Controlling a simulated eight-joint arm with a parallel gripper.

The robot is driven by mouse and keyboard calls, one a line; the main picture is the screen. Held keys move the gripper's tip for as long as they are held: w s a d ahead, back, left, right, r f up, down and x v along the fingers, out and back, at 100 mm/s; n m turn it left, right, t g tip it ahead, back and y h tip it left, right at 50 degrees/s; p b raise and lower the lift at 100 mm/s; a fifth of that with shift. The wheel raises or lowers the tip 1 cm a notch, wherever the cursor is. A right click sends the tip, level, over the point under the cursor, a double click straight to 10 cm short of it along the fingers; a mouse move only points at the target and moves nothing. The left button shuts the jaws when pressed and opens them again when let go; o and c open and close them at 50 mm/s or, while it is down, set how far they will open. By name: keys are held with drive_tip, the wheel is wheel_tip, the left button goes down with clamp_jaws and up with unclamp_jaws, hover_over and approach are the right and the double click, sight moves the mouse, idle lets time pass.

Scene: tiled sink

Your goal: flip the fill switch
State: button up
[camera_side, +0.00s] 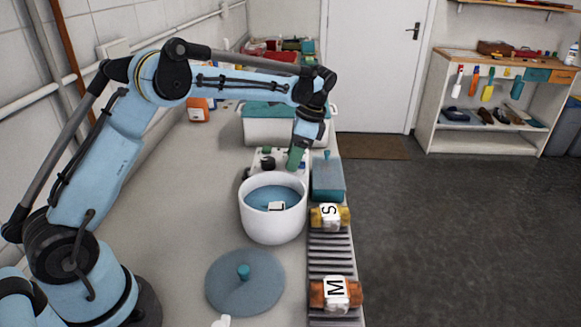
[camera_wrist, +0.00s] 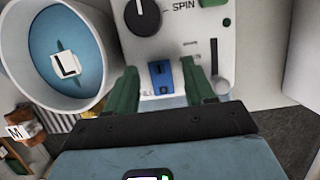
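The fill switch (camera_wrist: 162,76) is a small blue rocker on a pale control panel (camera_wrist: 185,48); its label is partly hidden. In the wrist view, my gripper (camera_wrist: 163,74) has its two green fingers apart, one on each side of the switch. I cannot tell whether either finger touches it. In the side view, my gripper (camera_side: 296,158) points down at the panel (camera_side: 267,154), just behind the white tub, and hides the switch there.
A white tub (camera_side: 272,223) with a blue inside holds a block marked L (camera_side: 277,206). A SPIN knob (camera_wrist: 143,16) and a slider (camera_wrist: 215,66) flank the switch. A blue lid (camera_side: 250,295), a blue-green box (camera_side: 328,180) and S (camera_side: 329,213) and M (camera_side: 335,292) bundles lie near.

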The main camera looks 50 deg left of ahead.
drive_tip(key=v, duration=1.2)
idle(0.6)
drive_tip(key=s+d+r+n+t+h, duration=0.1)
drive_tip(key=s+r+n+t, duration=0.15)
drive_tip(key=s, duration=0.25)
drive_tip(key=s+d+r+n+t, duration=0.1)
drive_tip(key=s+d+n+t, duration=0.15)
drive_tip(key=s, duration=0.25)
drive_tip(key=s+d+f+n+t+h, duration=0.1)
drive_tip(key=s+f+n+t, duration=0.3)
drive_tip(key=s+f, duration=0.5)
drive_tip(key=s, duration=0.2)
drive_tip(key=shift+s+d+t, duration=0.3)
drive_tip(key=shift+s+d, duration=0.05)
drive_tip(key=shift+s, duration=0.05)
